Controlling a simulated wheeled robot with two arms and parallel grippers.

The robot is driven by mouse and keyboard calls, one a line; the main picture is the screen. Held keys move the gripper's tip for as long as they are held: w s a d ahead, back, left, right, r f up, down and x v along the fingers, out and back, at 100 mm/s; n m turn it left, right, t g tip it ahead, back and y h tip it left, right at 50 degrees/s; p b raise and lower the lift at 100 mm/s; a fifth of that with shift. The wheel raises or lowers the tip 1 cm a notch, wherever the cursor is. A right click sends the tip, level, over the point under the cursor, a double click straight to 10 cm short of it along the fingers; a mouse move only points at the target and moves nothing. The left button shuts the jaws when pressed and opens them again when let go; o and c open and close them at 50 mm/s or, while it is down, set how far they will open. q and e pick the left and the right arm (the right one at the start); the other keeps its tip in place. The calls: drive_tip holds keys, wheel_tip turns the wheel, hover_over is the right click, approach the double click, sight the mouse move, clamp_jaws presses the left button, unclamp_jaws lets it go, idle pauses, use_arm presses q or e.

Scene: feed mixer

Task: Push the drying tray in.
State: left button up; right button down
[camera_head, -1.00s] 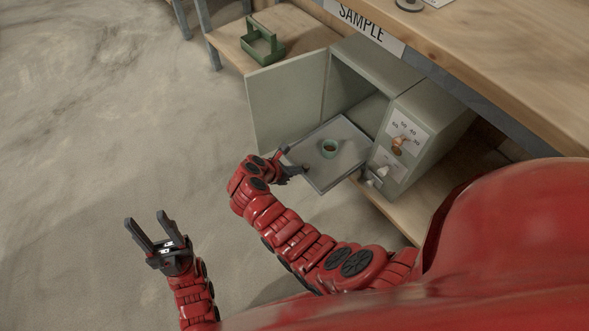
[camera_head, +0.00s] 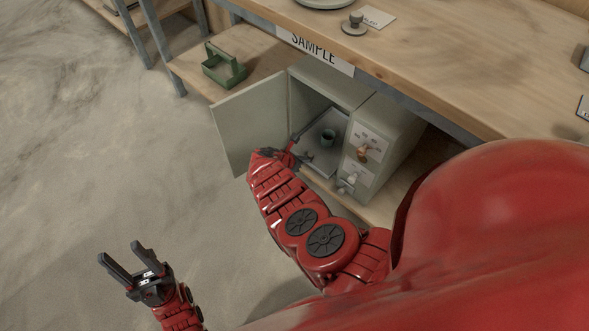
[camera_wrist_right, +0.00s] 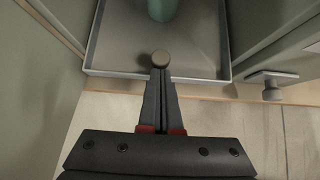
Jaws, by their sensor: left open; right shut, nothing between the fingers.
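The grey drying tray (camera_head: 330,162) lies inside the open cabinet (camera_head: 335,85), with its front edge near the opening. A small green cup (camera_head: 328,137) stands on it. My left gripper (camera_head: 118,250) is open and empty over the floor, away from the cabinet.
The cabinet door (camera_head: 250,122) stands open left of my right gripper. A control panel with knobs (camera_head: 361,152) is right of the opening. A green carrier (camera_head: 224,66) sits on the lower shelf. The worktop (camera_head: 430,60) overhangs the cabinet; the left floor is clear.

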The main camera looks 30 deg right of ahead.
sight(311, 154)
drive_tip(key=d, duration=0.1)
drive_tip(key=w+d+b, duration=0.1)
drive_tip(key=d+b, duration=0.1)
drive_tip(key=d, duration=0.1)
drive_tip(key=shift+w+f, duration=0.1)
drive_tip(key=shift+w, duration=0.15)
drive_tip(key=shift+d, duration=0.25)
drive_tip(key=shift+w+d+r, duration=0.15)
drive_tip(key=shift+d+r, duration=0.05)
drive_tip(key=shift+r, duration=0.05)
drive_tip(key=shift+a+r+p, duration=0.15)
drive_tip(key=shift+a+p, duration=0.15)
drive_tip(key=shift+p, duration=0.05)
drive_tip(key=a+p, duration=0.1)
drive_tip(key=s+a+p, duration=0.1)
drive_tip(key=a, duration=0.1)
drive_tip(key=shift+s+a, duration=0.15)
drive_tip(key=p+v, duration=0.7)
drive_tip(key=v, duration=0.2)
drive_tip(key=shift+s+a, duration=0.25)
drive_tip(key=shift+a, duration=0.25)
